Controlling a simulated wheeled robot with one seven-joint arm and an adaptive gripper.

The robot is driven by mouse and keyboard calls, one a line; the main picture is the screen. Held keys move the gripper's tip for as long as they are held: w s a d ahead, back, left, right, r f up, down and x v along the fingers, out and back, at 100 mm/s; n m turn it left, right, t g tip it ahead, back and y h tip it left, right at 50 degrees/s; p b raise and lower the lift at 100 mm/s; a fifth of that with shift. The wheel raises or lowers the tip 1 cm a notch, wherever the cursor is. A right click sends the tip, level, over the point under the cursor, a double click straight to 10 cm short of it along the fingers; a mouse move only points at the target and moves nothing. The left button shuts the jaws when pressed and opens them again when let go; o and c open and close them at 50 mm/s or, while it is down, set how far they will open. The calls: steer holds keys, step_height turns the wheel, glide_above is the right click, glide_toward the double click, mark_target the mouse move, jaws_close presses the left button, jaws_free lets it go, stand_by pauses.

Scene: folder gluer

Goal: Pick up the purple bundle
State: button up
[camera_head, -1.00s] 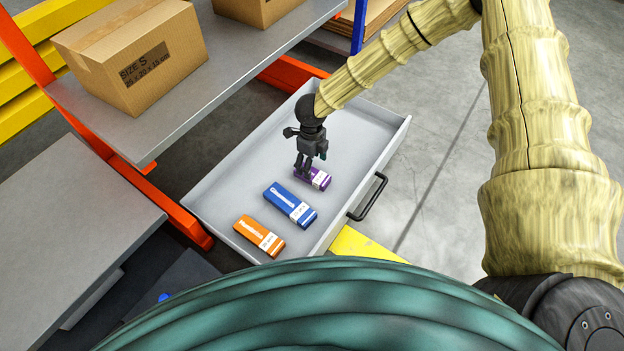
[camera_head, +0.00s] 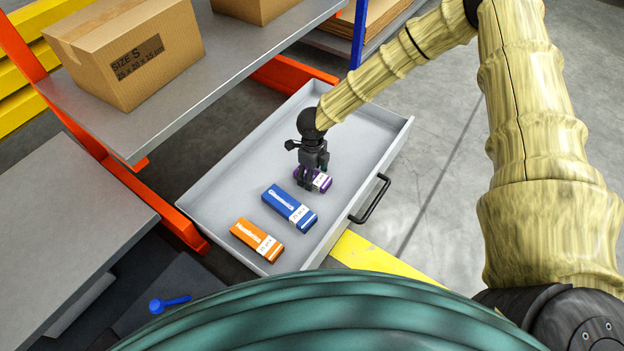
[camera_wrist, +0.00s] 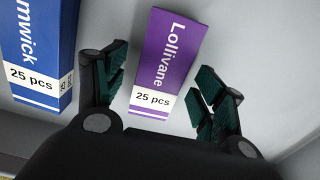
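The purple bundle (camera_head: 321,181) lies flat in the open grey drawer, with a white band marked "25 pcs". It also shows in the wrist view (camera_wrist: 164,55), reaching down between my fingers. My gripper (camera_wrist: 161,88) is open, with one dark green-padded finger on each side of the bundle and a visible gap on both sides. In the head view my gripper (camera_head: 309,186) is right above the bundle and hides part of it. I cannot tell how far above the drawer floor the fingertips are.
A blue bundle (camera_head: 289,208) lies close beside the purple one, near my left finger in the wrist view. An orange bundle (camera_head: 257,240) lies farther left. The drawer (camera_head: 367,133) has low walls and a dark handle (camera_head: 370,199). A shelf with cartons (camera_head: 125,50) stands at the upper left.

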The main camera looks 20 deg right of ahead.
steer(key=c, duration=1.1)
